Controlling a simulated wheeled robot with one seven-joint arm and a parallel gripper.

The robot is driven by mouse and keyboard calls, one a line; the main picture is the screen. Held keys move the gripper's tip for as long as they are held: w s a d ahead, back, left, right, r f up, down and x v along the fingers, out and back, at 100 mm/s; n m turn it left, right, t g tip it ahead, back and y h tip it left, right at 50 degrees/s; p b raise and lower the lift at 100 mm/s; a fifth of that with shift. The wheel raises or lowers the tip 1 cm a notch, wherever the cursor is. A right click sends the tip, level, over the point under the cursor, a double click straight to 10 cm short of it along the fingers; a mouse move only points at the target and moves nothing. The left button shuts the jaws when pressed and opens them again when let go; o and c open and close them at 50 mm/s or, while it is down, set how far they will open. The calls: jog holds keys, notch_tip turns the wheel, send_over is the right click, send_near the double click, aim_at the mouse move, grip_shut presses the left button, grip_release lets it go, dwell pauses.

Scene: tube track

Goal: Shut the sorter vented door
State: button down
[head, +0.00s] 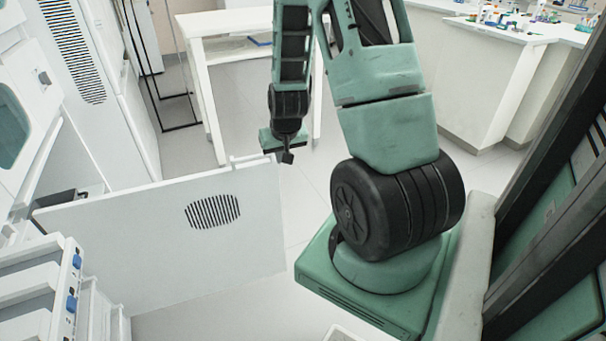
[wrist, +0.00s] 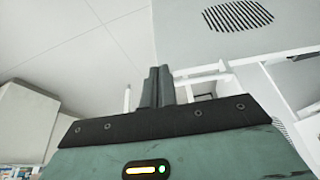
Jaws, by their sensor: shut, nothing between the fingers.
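The sorter's vented door (head: 180,235) is a pale panel with an oval patch of dark slots. In the head view it stands swung open, reaching out from the sorter at the left across the floor. My gripper (head: 287,157) is at the door's far free edge, by its upper right corner. In the wrist view the fingers (wrist: 158,85) are together and hold nothing, with the vented door (wrist: 215,45) at the upper right. I cannot tell whether the fingers touch the door.
The white sorter (head: 40,285) with blue latches is at the lower left. A white table (head: 235,50) stands behind my gripper. A counter (head: 480,85) with small items is at the back right. Open floor (head: 300,190) lies right of the door.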

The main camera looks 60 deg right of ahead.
send_over(278, 175)
jog(key=s+a, duration=0.2)
notch_tip(278, 175, down, 10)
jog(key=shift+d+r, duration=0.2)
jog(key=shift+w, duration=0.15)
